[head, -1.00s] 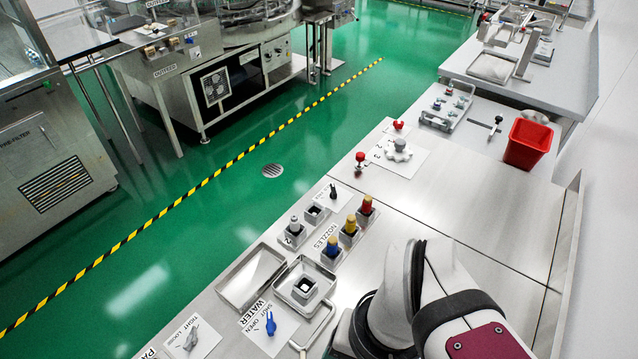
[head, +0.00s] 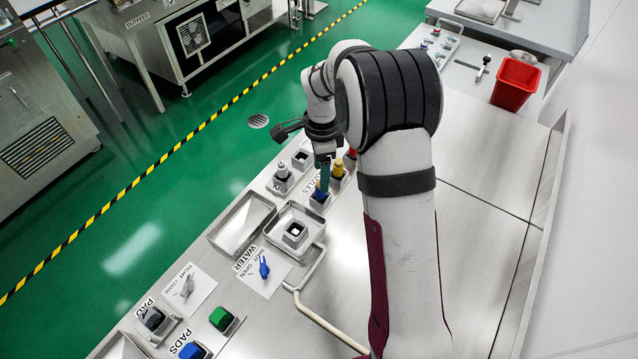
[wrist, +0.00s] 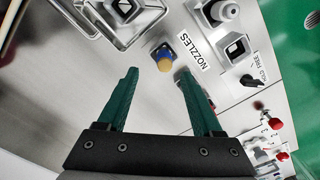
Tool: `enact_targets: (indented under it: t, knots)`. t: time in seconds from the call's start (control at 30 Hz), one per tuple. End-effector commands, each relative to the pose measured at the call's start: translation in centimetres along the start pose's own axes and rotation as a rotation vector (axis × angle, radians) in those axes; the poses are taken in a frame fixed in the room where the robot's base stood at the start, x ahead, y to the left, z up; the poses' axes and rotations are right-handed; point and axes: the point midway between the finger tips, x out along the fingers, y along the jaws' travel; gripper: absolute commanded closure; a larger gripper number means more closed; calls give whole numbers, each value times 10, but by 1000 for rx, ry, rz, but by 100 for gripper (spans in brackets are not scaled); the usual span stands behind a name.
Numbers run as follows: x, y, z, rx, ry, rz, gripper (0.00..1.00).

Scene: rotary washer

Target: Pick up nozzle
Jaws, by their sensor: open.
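Several nozzles stand in square holders beside the NOZZLES label. The blue nozzle (head: 319,196) stands upright in its holder; its yellow top (wrist: 165,65) shows just ahead of my fingertips in the wrist view. A yellow nozzle (head: 337,172) stands behind it, and a red one (head: 351,154) is partly hidden by my arm. A grey nozzle (head: 283,173) stands to the left; it also shows in the wrist view (wrist: 226,9). My gripper (wrist: 158,72) is open and empty, its teal fingers either side of the blue nozzle's line. In the head view my gripper (head: 322,180) is close above that nozzle.
An empty square holder (head: 301,159) stands by the grey nozzle. A metal tray (head: 270,228) with another holder, a blue WATER lever (head: 263,267) and a green pad (head: 221,318) lie nearer. A red bin (head: 515,84) stands at the far right.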

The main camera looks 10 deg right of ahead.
Motion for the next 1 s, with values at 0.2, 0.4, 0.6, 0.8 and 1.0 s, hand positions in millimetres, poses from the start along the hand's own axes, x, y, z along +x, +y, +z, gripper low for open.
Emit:
enact_targets:
  t: [0.2, 0.4, 0.6, 0.8, 1.0]
  knots:
    - [33, -3, 0, -1, 0, 3, 33]
    - [66, -7, 0, -2, -1, 0, 33]
    - [68, -7, 0, -2, -1, -1, 33]
    - [68, -7, 0, -2, -1, -1, 64]
    - [68, -7, 0, -2, -1, -1, 100]
